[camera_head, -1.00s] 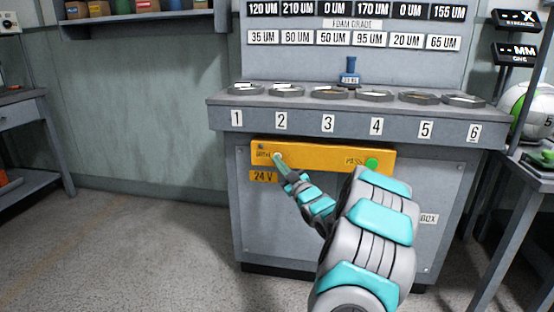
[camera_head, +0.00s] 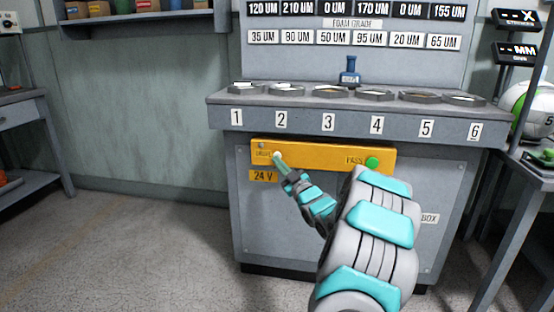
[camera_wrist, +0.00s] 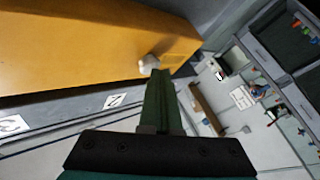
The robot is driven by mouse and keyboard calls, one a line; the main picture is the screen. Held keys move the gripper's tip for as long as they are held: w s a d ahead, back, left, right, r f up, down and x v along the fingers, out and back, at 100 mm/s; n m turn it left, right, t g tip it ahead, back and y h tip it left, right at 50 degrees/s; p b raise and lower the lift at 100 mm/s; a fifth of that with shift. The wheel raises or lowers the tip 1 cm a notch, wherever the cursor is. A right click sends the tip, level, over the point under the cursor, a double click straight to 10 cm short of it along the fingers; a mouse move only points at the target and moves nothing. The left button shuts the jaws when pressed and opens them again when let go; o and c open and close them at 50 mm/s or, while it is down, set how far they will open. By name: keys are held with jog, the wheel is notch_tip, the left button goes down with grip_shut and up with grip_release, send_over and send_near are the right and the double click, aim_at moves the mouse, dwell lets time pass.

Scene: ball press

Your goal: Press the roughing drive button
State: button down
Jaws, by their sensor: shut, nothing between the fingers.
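A yellow panel (camera_head: 320,156) is on the front of the grey bench, below the numbers. A small pale button (camera_head: 277,155) is at its left end, beside a label that seems to read "DRIVE". In the wrist view the whitish button (camera_wrist: 149,64) stands out from the yellow panel (camera_wrist: 80,50). My gripper (camera_head: 281,162) is shut and empty, its green fingertips at the pale button. In the wrist view the gripper's tip (camera_wrist: 158,78) is right at the button; I cannot tell whether they touch. A green button (camera_head: 372,163) beside "PASS" is at the panel's right end.
The bench top (camera_head: 215,99) carries several shallow dark dishes and a small blue item (camera_head: 349,73). A "24 V" tag (camera_head: 263,176) is under the panel's left end. A side table with a ball (camera_head: 530,108) stands at right. The floor at left is clear.

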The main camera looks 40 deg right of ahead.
jog(key=shift+s+a, duration=0.1)
jog(key=shift+s+a+b, duration=0.95)
jog(key=shift+a, duration=0.2)
jog(key=shift+s+a+b, duration=0.9)
jog(key=shift+a, duration=0.2)
jog(key=shift+r, duration=0.1)
jog(key=w+a+f+m+g+p, duration=0.1)
jog(key=w+a+f+g+p, duration=0.15)
jog(key=a+g, duration=0.4)
jog(key=s+a+f+m+g+p, duration=0.1)
jog(key=s+a+f+g, duration=0.1)
jog(key=s+a, duration=0.25)
jog(key=s+a+f+m+g, duration=0.1)
jog(key=s+a+f+g, duration=0.2)
jog(key=a, duration=0.3)
jog(key=s+a+g+p, duration=0.1)
jog(key=s+a+g, duration=0.2)
jog(key=s+a, duration=0.3)
jog(key=s+a+g+y+p, duration=0.1)
jog(key=s+a+g, duration=0.3)
jog(key=s, duration=1.3)
jog(key=s+a+m+g+y+p, duration=0.1)
jog(key=s+a+g, duration=0.3)
jog(key=s+a, duration=0.5)
jog(key=s, duration=0.2)
jog(key=shift+s+a+f, duration=0.25)
jog(key=shift+s+a, duration=0.05)
jog(key=shift+s, duration=0.05)
